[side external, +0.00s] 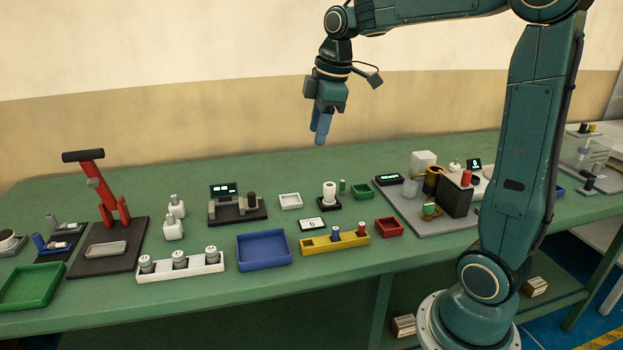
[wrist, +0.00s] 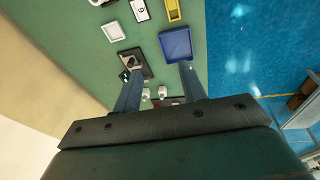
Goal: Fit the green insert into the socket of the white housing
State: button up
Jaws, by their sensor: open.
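The white housing (side external: 329,193), an upright light cylinder, stands on a small black base near the middle of the table in the side external view. A small green cylinder (side external: 342,186), which looks like the green insert, stands just behind and to the right of it. The housing's socket is too small to make out. My gripper (side external: 320,140) hangs in the air well above the table, pointing down. Its two fingers are apart and empty in the wrist view (wrist: 160,72). Neither the housing nor the green cylinder is recognisable in the wrist view.
A white tray (side external: 290,201) and a black device with a display (side external: 237,208) lie left of the housing. A card (side external: 313,225), yellow rack (side external: 304,247), blue tray (side external: 264,264) and red tray (side external: 389,228) lie in front. A green tray (side external: 361,196) is close right.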

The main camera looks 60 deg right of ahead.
jog(key=w+d+f+n, duration=0.2)
jog(key=w+d+f, duration=0.15)
jog(key=d, duration=0.25)
jog(key=n+g+y, duration=0.2)
jog(key=n+g, duration=0.1)
jog(key=n, duration=0.5)
send_over(343, 181)
jog(key=f, duration=1.5)
jog(key=shift+w+d+f, duration=0.1)
jog(key=shift+d, duration=0.3)
jog(key=shift+a+f, duration=0.15)
jog(key=shift+f, duration=1.85)
jog(key=shift+a+f, duration=0.15)
jog(key=shift+f, duration=1.85)
grip_shut()
